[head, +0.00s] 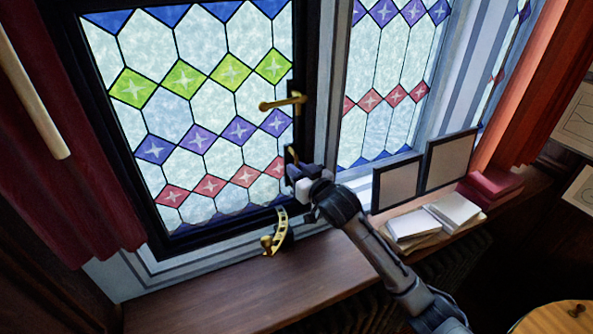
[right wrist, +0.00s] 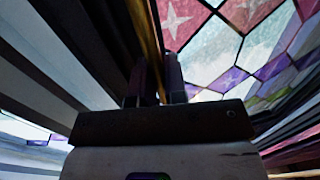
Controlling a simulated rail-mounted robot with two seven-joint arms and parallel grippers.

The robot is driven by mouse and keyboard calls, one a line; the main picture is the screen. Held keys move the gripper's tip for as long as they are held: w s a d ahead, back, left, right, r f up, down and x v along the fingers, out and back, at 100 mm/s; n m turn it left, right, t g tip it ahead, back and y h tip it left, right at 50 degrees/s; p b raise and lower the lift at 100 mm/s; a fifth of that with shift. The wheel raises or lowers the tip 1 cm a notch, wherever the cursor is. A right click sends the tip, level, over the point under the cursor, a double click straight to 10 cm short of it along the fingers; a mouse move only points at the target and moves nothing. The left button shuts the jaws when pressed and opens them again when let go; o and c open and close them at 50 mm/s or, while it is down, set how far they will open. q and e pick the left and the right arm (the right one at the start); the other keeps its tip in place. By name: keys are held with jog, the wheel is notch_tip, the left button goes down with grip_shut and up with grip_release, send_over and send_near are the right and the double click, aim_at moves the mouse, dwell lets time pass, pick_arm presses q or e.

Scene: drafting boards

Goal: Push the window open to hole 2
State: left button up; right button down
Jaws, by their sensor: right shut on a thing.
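The black-framed window (head: 235,140) with coloured stained glass stands at the left in the head view. A brass lever handle (head: 283,102) is on its right frame edge. A curved brass stay with several holes (head: 279,230) lies at its lower right corner, over the sill, with a brass knob (head: 267,242) at its near end. I cannot tell which hole is engaged. My right gripper (head: 297,174) is shut on a brass pull on the window's right edge, below the lever. The brass pull (right wrist: 151,40) rises between the fingers in the right wrist view. My left gripper is out of view.
The wooden sill (head: 310,283) is clear in front of the window. To the right, two dark-framed panels (head: 397,184), paper stacks (head: 425,224) and red books (head: 490,186) stand on it. A dark red curtain (head: 85,160) hangs at left, an orange one (head: 530,85) at right.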

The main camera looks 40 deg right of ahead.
aim_at(291, 161)
jog(key=shift+w+d, duration=0.25)
jog(key=shift+w, duration=0.45)
jog(key=shift+w+d, duration=0.2)
jog(key=shift+w, duration=0.55)
jog(key=shift+w+d, duration=0.25)
jog(key=shift+w, duration=0.45)
jog(key=c, duration=1.3)
grip_release()
jog(key=shift+o, duration=0.5)
jog(key=shift+s, duration=0.1)
